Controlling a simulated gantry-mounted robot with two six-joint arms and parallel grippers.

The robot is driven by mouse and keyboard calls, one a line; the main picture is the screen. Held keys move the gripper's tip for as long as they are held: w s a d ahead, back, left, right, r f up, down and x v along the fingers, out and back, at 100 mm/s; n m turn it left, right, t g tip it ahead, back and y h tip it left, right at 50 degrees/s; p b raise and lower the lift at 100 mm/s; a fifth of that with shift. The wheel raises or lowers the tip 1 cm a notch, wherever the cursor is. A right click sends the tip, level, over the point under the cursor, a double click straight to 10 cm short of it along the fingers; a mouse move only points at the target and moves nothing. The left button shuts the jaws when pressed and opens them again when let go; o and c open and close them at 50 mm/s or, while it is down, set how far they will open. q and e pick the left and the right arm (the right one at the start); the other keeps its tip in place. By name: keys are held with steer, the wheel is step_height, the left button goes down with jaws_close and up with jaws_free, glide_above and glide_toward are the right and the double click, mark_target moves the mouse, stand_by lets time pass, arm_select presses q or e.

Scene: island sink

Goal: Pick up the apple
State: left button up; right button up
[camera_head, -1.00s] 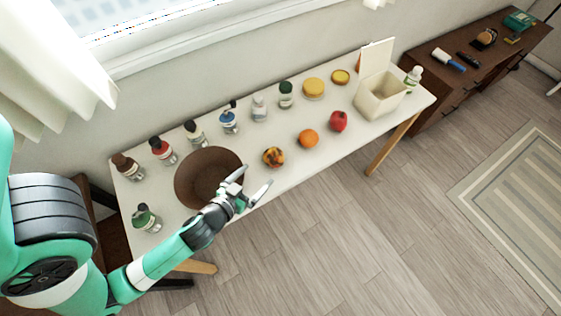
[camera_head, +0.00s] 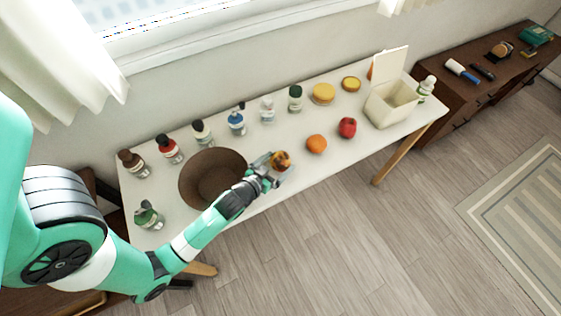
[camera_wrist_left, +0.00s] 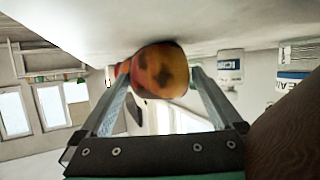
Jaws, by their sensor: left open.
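A round mottled orange-yellow fruit with dark patches (camera_head: 281,159), possibly the apple, lies on the white table near its front edge. A red fruit (camera_head: 347,127) lies farther right; I cannot tell for sure which of the two is the apple. My left gripper (camera_head: 273,172) is open at the mottled fruit. In the left wrist view that fruit (camera_wrist_left: 160,70) sits between the ends of the two spread fingers, partly beyond the tips. I cannot tell whether a finger touches it. My right gripper is not in view.
A brown bowl (camera_head: 213,178) stands left of the gripper, beside the forearm. An orange (camera_head: 316,144) lies between the two fruits. Several bottles line the back of the white table (camera_head: 300,172). An open cream box (camera_head: 391,103) stands at the right end.

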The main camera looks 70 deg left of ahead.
mark_target(281, 157)
arm_select(q)
steer(key=shift+x, duration=1)
steer(key=c, duration=1.2)
step_height(281, 157, up, 9)
steer(key=p, duration=0.4)
steer(key=shift+r, duration=0.25)
steer(key=shift+c, duration=0.2)
steer(key=shift+r+p, duration=0.3)
steer(key=shift+r, duration=0.05)
